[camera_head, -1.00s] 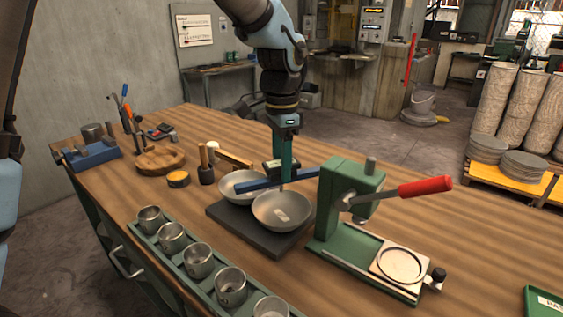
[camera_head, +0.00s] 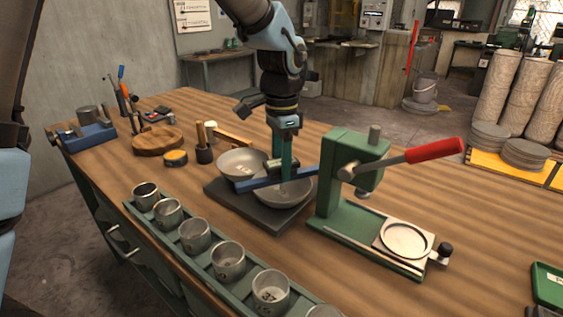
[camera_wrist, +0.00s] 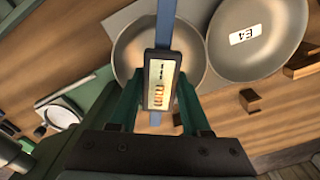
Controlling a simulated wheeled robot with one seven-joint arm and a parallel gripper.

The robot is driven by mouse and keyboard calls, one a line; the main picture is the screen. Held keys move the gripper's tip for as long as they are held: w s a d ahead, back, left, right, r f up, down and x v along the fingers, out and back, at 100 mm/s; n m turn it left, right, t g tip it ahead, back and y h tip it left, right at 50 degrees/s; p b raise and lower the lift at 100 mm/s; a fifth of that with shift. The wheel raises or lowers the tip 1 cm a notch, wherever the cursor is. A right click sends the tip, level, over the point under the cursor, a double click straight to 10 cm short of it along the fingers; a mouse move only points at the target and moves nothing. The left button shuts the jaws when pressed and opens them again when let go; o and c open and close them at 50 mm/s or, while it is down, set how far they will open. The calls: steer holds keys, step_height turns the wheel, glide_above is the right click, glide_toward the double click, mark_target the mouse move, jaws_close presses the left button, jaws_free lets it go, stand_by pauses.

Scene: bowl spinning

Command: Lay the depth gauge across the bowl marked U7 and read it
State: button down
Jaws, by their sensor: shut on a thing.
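The depth gauge is a blue bar (camera_head: 250,184) with a dark display box at its middle. My gripper (camera_head: 284,170) is shut on the gauge, and the wrist view shows a finger on each side of its box (camera_wrist: 161,80). The bar spans the front right grey bowl (camera_head: 290,197), at about rim height; I cannot tell whether it touches. This bowl also lies under the bar in the wrist view (camera_wrist: 130,50); its label is hidden. The other bowl (camera_head: 240,162), beside it, carries a label reading E4 in the wrist view (camera_wrist: 262,22). The display digits are unreadable.
Both bowls stand on a dark mat (camera_head: 245,212). A green press (camera_head: 335,205) with a red-handled lever stands close on the right. A green rack (camera_head: 215,268) of metal cups runs along the front. A wooden-handled tool (camera_head: 202,150) stands behind left.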

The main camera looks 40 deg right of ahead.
steer(key=shift+f, duration=0.25)
stand_by(0.6)
steer(key=shift+c, duration=1.4)
jaws_free()
steer(key=shift+r, duration=0.1)
step_height(320, 180, up, 11)
steer(key=shift+f+b, duration=0.15)
steer(key=shift+b, duration=0.65)
